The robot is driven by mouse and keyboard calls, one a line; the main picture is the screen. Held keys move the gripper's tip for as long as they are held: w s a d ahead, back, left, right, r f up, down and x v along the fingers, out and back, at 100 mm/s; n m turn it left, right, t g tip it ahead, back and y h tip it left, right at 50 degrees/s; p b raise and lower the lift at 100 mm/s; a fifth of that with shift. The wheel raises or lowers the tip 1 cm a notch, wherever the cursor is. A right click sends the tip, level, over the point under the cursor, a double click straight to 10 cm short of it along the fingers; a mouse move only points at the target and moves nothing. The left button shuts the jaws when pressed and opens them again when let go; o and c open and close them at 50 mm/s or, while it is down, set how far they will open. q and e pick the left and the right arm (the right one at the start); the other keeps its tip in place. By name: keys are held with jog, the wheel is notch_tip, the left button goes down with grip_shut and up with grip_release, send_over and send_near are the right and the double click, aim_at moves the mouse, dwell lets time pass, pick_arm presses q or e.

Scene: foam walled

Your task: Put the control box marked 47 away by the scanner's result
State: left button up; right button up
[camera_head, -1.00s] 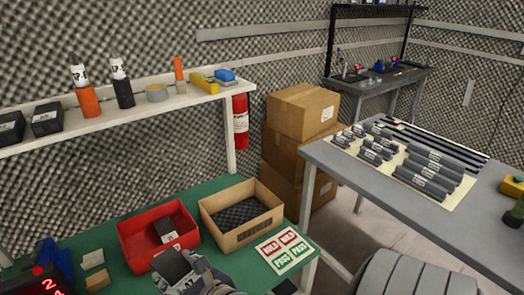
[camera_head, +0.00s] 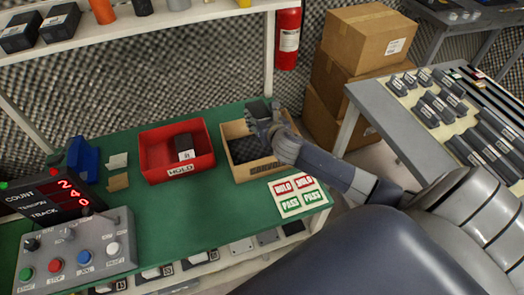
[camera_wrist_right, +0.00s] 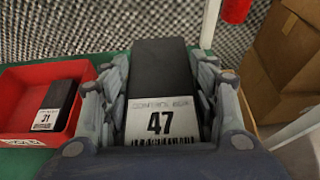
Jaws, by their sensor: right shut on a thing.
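The control box marked 47 (camera_wrist_right: 160,120) is dark with a white label and sits between the fingers of my right gripper (camera_wrist_right: 160,110) in the wrist view. In the head view my right gripper (camera_head: 263,122) holds this box (camera_head: 259,110) over the back of the wooden tray (camera_head: 236,170), whose dark lined inside shows below. The red HOLD bin (camera_head: 155,171) stands to the left with another dark box (camera_head: 185,147) in it, labelled 31 in the wrist view (camera_wrist_right: 55,105). The scanner display (camera_head: 55,200) shows red digits at the left. My left gripper is out of view.
A card of red HOLD and green PASS stickers (camera_head: 299,196) lies right of the tray's front. A grey button panel (camera_head: 75,252) stands at the front left. A shelf with boxes (camera_head: 170,22) runs above the green bench (camera_head: 175,215). Cardboard cartons (camera_head: 365,40) stand behind right.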

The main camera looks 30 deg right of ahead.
jog(key=shift+w+d+f+b, duration=0.15)
jog(key=shift+f+b, duration=0.45)
jog(key=shift+f, duration=1.9)
jog(key=shift+w+d+f+b, duration=0.15)
jog(key=shift+f+b, duration=0.4)
jog(key=shift+f, duration=1.95)
jog(key=shift+s+f, duration=0.1)
jog(key=shift+s, duration=0.05)
jog(key=shift+s+f+b, duration=0.1)
jog(key=shift+f+b, duration=0.25)
jog(key=shift+f, duration=0.1)
